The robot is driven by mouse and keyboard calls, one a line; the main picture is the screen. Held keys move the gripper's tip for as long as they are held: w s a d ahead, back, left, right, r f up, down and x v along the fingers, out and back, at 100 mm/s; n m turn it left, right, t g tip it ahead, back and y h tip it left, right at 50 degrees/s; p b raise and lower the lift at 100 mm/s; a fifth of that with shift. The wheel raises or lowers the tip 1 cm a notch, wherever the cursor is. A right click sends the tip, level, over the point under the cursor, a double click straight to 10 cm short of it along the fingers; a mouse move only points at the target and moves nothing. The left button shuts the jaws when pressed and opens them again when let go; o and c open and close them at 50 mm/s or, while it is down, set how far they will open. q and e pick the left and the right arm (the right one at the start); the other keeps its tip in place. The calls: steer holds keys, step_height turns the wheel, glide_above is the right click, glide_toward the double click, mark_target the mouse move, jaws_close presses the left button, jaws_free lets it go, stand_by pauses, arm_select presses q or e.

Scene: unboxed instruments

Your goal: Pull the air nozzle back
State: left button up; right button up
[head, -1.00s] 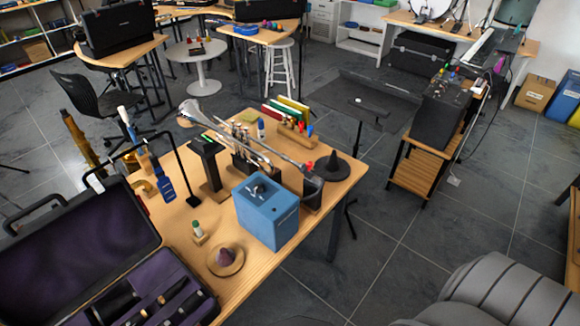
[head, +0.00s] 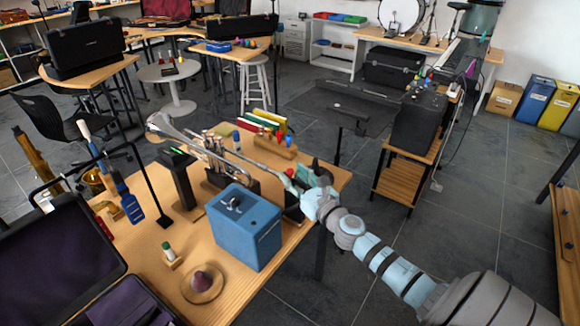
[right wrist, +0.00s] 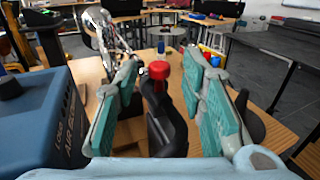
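The air nozzle (right wrist: 159,112) has a black body and a red tip. In the right wrist view it stands between the two teal finger pads of my right gripper (right wrist: 164,95). The pads are apart, one on each side, with gaps to the nozzle. In the head view the right gripper (head: 302,178) is at the right side of the table, just beyond the blue air box (head: 241,228), and mostly hides the nozzle. A silver trumpet (head: 190,140) lies on a stand left of the nozzle; it also shows in the right wrist view (right wrist: 108,38). My left gripper is not in view.
The blue air box (right wrist: 38,122) stands close to the left of the right gripper. A black cone (head: 326,172) stands right behind it. Coloured books (head: 266,122) and a wooden block are further back. An open case (head: 62,255) lies at the left front.

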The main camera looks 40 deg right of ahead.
steer(key=shift+w+r, duration=0.1)
steer(key=shift+w, duration=0.95)
steer(key=shift+w+d, duration=0.15)
steer(key=shift+w, duration=0.1)
steer(key=shift+c, duration=0.2)
